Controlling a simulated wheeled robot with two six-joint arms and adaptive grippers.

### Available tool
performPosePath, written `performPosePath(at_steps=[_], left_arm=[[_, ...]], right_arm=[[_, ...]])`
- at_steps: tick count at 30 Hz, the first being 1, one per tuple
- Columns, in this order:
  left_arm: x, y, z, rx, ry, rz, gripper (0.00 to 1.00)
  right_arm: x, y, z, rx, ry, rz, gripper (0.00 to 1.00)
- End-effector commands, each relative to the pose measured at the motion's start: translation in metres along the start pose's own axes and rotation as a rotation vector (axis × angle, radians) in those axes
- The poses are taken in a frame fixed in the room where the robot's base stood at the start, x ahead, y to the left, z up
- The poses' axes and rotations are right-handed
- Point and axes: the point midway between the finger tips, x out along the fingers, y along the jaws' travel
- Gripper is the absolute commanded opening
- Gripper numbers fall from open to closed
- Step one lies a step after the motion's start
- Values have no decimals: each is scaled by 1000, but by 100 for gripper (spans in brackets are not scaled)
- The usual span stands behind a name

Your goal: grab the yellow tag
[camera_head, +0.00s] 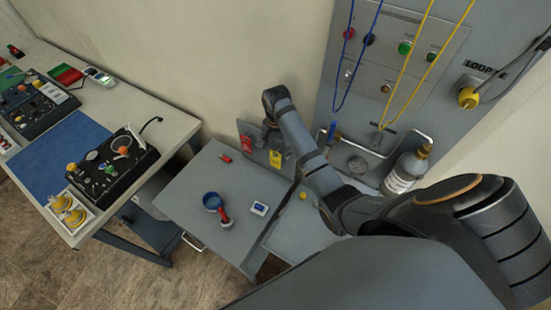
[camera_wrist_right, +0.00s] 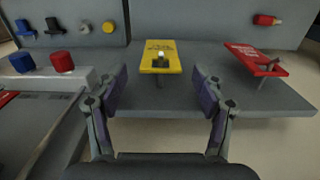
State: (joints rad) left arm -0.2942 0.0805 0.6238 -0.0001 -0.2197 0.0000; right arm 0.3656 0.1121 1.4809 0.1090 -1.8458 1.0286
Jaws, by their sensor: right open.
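The yellow tag (camera_head: 276,158) hangs at the wall-side edge of the grey work surface in the head view. In the right wrist view the yellow tag (camera_wrist_right: 160,50) is ahead of my fingers, lined up with the gap between them, with a small dark clip on its face. My right gripper (camera_wrist_right: 159,88) is open and empty, with a fingertip toward each side of the tag and none seen touching it. In the head view my right gripper (camera_head: 270,124) is small and partly hidden by its own arm, just above the tags. My left gripper does not show.
A red tag (camera_wrist_right: 255,58) is beside the yellow one, right of my fingers in the wrist view. Red and blue knobs (camera_wrist_right: 62,62) stand to the left.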

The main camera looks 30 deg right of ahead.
Motion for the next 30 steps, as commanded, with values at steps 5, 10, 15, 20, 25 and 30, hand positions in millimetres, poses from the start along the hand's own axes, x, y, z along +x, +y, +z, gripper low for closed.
performPosePath(at_steps=[5,10,15,20,25,30], left_arm=[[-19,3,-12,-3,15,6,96],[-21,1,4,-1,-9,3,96],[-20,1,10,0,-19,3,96],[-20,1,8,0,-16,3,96],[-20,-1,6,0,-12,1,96],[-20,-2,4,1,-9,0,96]], right_arm=[[28,-2,2,1,-2,5,70],[43,-3,1,0,0,1,70],[44,-3,1,0,0,1,70],[44,-3,1,0,0,1,48],[44,-2,1,0,0,1,27],[44,-2,1,0,0,1,27]])
